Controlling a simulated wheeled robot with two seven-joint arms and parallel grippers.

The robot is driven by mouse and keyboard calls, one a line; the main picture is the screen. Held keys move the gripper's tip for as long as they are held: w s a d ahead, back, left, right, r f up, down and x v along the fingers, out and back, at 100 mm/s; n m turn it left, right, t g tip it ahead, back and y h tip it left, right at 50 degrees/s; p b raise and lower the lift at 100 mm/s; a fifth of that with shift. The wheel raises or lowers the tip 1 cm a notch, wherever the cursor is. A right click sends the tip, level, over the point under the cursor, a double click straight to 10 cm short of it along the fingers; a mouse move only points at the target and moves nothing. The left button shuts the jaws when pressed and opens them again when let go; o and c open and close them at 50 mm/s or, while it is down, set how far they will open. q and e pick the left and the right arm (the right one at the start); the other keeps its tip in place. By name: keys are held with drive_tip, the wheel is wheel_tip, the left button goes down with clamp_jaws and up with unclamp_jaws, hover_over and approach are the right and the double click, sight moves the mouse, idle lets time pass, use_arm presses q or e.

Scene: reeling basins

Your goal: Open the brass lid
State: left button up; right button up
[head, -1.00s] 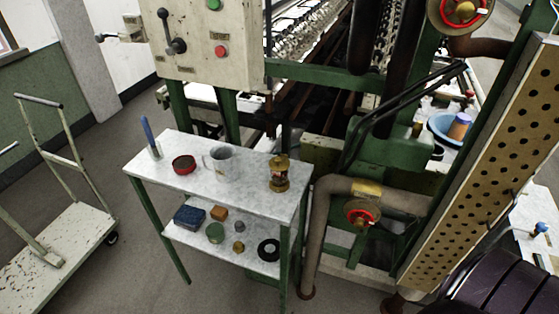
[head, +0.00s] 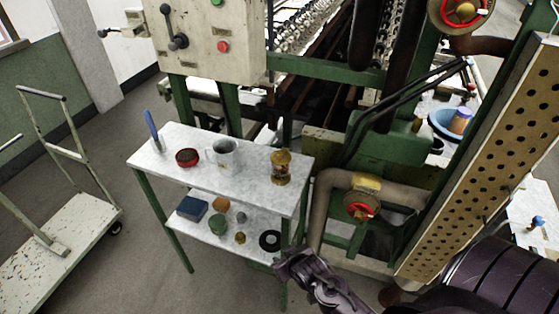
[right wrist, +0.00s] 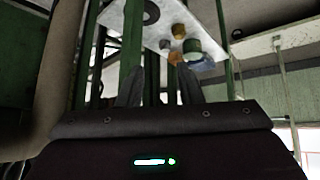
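A small brass vessel (head: 281,168) stands upright at the right end of the white tabletop. Its brass lid (head: 281,155) sits on top and looks shut, though it is small in view. My right gripper (head: 287,262) is low in front of the table's right end, below the tabletop and apart from the vessel. In the right wrist view its two fingers (right wrist: 161,88) stand apart with nothing between them. The brass vessel does not show clearly in that view. My left gripper is not in view.
The white table (head: 240,178) also holds a mug (head: 224,154), a red-rimmed dish (head: 187,157) and a blue-handled tool (head: 152,130). Its lower shelf (head: 203,226) holds several small items. A thick pipe with a red valve wheel (head: 361,204) stands right of the table.

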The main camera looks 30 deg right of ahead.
sight(281, 156)
drive_tip(key=w+r+t, duration=0.2)
drive_tip(key=w+r, duration=0.1)
drive_tip(key=r, duration=1.1)
drive_tip(key=w+d+r+t, duration=0.2)
drive_tip(key=w+d+r+m+t+h, duration=0.1)
drive_tip(key=w+d+r+t, duration=0.1)
drive_tip(key=w+d+r, duration=0.1)
drive_tip(key=shift+w+d+m+t+p, duration=0.15)
drive_tip(key=shift+w+m+t+p, duration=0.1)
drive_tip(key=shift+m+t+p, duration=0.05)
drive_tip(key=w+d+r+t, duration=0.1)
drive_tip(key=w, duration=0.2)
drive_tip(key=w+d+r+t+p, duration=0.1)
drive_tip(key=w, duration=0.2)
drive_tip(key=w+d+r+t+p, duration=0.1)
drive_tip(key=w, duration=0.2)
drive_tip(key=shift+w+d+r+h, duration=0.1)
drive_tip(key=shift+d+r+h, duration=0.2)
drive_tip(key=shift+d, duration=0.05)
drive_tip(key=shift+c, duration=0.2)
clamp_jaws()
